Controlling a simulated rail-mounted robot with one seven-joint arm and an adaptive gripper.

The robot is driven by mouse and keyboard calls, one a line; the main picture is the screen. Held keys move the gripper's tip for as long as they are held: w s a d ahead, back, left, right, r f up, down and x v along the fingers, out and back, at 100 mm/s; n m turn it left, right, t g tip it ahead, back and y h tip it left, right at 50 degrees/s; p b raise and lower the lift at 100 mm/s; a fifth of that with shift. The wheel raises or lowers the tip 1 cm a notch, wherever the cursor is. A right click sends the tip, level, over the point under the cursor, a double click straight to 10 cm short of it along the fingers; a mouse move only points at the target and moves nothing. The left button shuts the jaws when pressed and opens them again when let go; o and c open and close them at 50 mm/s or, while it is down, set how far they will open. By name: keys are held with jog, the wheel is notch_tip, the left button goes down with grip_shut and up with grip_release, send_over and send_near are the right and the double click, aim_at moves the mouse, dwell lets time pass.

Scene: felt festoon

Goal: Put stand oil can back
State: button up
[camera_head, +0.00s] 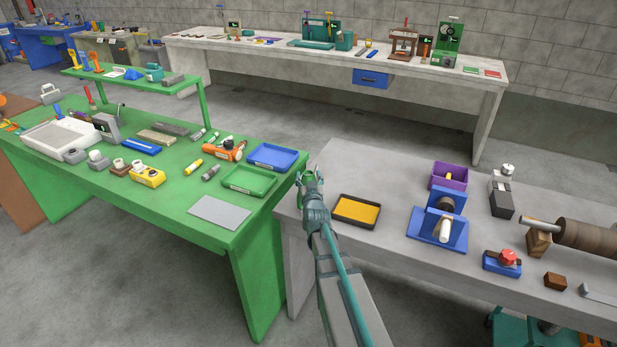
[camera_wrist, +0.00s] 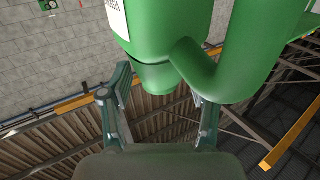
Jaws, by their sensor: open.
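A green can (camera_wrist: 165,30) with a white label and a thick loop handle fills the upper middle of the wrist view. The label's print is mostly cut off, so I cannot confirm it is the stand oil can. My gripper (camera_wrist: 162,112) is open, its two fingers on either side of the can's narrower lower part and handle. I cannot tell whether either finger touches it. In the head view my gripper (camera_head: 310,182) is at the gap between the green and grey tables, with a small green shape at its tip.
The green table (camera_head: 180,222) at left holds a blue tray (camera_head: 273,157), a green tray (camera_head: 248,181) and many small items. The grey table (camera_head: 385,167) at right holds a black tray with a yellow inside (camera_head: 357,211), a purple bin (camera_head: 449,178) and a blue stand (camera_head: 437,228).

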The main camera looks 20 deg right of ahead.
jog(key=b+v, duration=0.2)
jog(key=v, duration=0.9)
jog(key=shift+b, duration=0.4)
jog(key=shift+w+f, duration=0.1)
jog(key=s+a+f+n+g+y, duration=0.25)
jog(key=s+a+f+g, duration=0.3)
jog(key=a+f, duration=0.4)
jog(key=s+a+f+n+g+y, duration=0.1)
jog(key=s+a+f+g+y, duration=0.45)
jog(key=f, duration=0.65)
jog(key=s+a+f+g, duration=0.1)
jog(key=s+f+g, duration=0.3)
jog(key=s, duration=0.9)
jog(key=s+a+f+g+h, duration=0.1)
jog(key=s+f+g, duration=0.3)
jog(key=s+f, duration=0.7)
jog(key=s+a+f+g+h, duration=0.1)
jog(key=s+f+g, duration=0.3)
jog(key=s, duration=1)
notch_tip(320, 180, down, 3)
jog(key=shift+s+a+f+g, duration=0.2)
jog(key=shift+s+a+g, duration=0.15)
jog(key=shift+a, duration=0.5)
